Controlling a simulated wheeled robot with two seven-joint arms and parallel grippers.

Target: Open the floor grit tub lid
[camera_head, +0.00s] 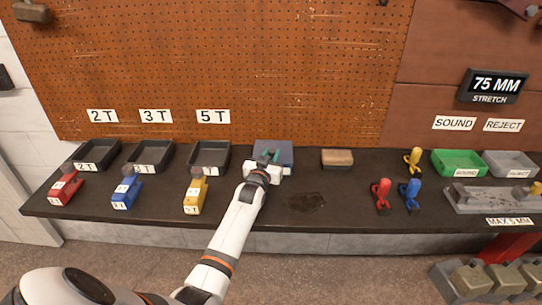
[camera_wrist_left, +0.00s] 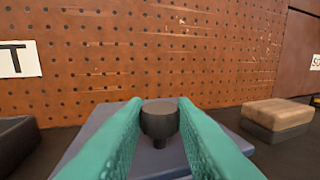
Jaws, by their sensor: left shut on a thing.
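A blue-grey tub with a flat lid (camera_head: 285,148) stands at the back of the dark bench, below the pegboard. I take it for the grit tub. The lid also shows in the left wrist view (camera_wrist_left: 162,166), with a dark round knob (camera_wrist_left: 160,120) standing up from it. My left gripper (camera_head: 268,158) is over the tub, its green fingers shut on the knob, one on each side. The lid looks flat and seated, but the arm and fingers hide part of it. The inside of the tub does not show. My right gripper is not in view.
A wood-topped block (camera_head: 337,157) is just right of the tub.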

